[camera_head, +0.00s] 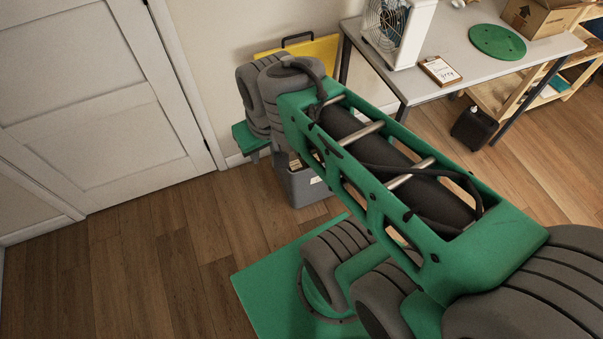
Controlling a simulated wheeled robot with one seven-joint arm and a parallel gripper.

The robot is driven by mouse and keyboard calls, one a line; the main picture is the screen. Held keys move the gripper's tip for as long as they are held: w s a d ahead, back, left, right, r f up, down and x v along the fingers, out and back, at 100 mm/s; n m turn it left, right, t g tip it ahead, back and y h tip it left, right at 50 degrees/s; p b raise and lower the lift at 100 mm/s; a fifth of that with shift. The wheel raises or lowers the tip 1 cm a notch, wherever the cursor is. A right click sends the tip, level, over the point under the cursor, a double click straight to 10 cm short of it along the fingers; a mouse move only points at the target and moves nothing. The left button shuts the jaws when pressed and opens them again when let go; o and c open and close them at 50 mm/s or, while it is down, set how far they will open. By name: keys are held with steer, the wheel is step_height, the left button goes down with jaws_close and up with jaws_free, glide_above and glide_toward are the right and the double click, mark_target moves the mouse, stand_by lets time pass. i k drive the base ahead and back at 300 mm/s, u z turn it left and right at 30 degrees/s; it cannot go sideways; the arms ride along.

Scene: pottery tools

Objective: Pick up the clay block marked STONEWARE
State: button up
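No block with a readable STONEWARE mark shows in the head view. A grey bin (304,188) with a pale label stands on the floor by the wall, partly hidden behind my arm. Something small and tan shows at its opening, too hidden to identify. My arm reaches across the picture toward the bin. What seems to be my gripper (256,151) is at the far end of the arm, beside and above the bin, mostly hidden by the wrist. Its fingertips and anything between them cannot be made out.
A grey table (455,55) at upper right holds a fan (388,28), a clipboard (440,70), a green disc (497,41) and a cardboard box (540,16). A black container (472,128) stands below. A yellow panel (318,52) is at the wall. The wooden floor at left is clear before a closed door (95,100).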

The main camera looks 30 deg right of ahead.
mark_target(295, 165)
steer(key=z, duration=0.05)
steer(key=k, duration=0.15)
steer(key=z, duration=1.2)
steer(key=i, duration=0.6)
steer(key=u, duration=0.5)
